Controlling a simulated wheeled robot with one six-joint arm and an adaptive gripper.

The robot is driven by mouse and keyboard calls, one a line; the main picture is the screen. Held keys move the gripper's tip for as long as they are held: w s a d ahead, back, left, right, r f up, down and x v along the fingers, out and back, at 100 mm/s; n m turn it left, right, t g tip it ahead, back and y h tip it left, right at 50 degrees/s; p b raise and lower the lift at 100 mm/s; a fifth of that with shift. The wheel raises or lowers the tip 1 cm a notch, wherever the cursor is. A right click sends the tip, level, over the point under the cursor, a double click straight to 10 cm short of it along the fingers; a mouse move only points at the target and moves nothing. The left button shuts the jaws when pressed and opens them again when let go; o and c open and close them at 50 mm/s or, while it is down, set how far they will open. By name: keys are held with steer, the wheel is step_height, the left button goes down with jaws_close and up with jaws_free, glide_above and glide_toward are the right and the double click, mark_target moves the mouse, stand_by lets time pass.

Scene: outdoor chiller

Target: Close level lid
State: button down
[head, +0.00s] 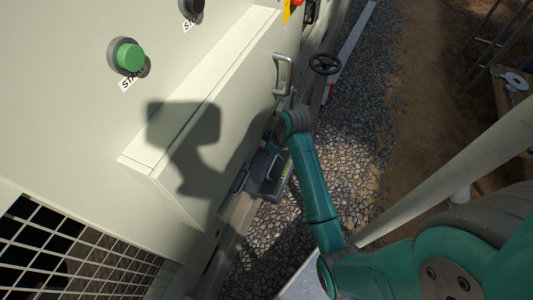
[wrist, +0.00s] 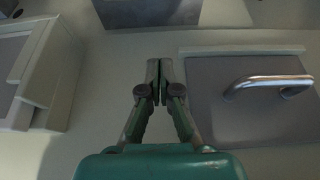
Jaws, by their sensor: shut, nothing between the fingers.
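My gripper (wrist: 159,66) is shut and empty in the middle of the wrist view, with its two fingertips together. To its right is a flat grey panel (wrist: 205,112) with a bright metal bar handle (wrist: 268,82), probably the level lid. The fingertips are left of the panel and apart from the handle. I cannot tell whether the panel is fully shut. In the head view, a small grey box (head: 270,176) with a handle (head: 239,182) sits low on the machine's side, below my wrist. My fingers are mostly hidden there.
The pale machine wall carries a green start button (head: 130,57), a projecting box (head: 190,120), another handle (head: 283,74) and a wire grille (head: 75,255). A dark handwheel (head: 325,64) stands beyond. Gravel (head: 350,150) lies open to the right. A pale sloping pole (head: 460,175) crosses the right side.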

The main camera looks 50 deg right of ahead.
mark_target(281, 175)
steer(key=shift+s+f, duration=0.15)
steer(key=shift+f, duration=2.1)
steer(key=shift+s+f, duration=0.1)
steer(key=shift+f, duration=2.15)
steer(key=shift+s+d, duration=0.1)
steer(key=shift+s+d+f+t+y, duration=0.15)
steer(key=shift+s+d+t+y, duration=0.05)
steer(key=shift+s+t, duration=0.4)
steer(key=shift+s+d+f+t+y, duration=0.15)
steer(key=shift+s+d+t+y, duration=0.05)
steer(key=shift+s+t, duration=0.35)
steer(key=s+t, duration=0.1)
steer(key=s+d+f+t+y, duration=0.1)
steer(key=t, duration=0.1)
steer(key=shift+s+f, duration=0.1)
steer(key=shift+s+d+f, duration=0.15)
steer(key=shift+s+f, duration=0.4)
steer(key=shift+s, duration=0.1)
steer(key=shift+s+f, duration=0.25)
steer(key=shift+f, duration=0.05)
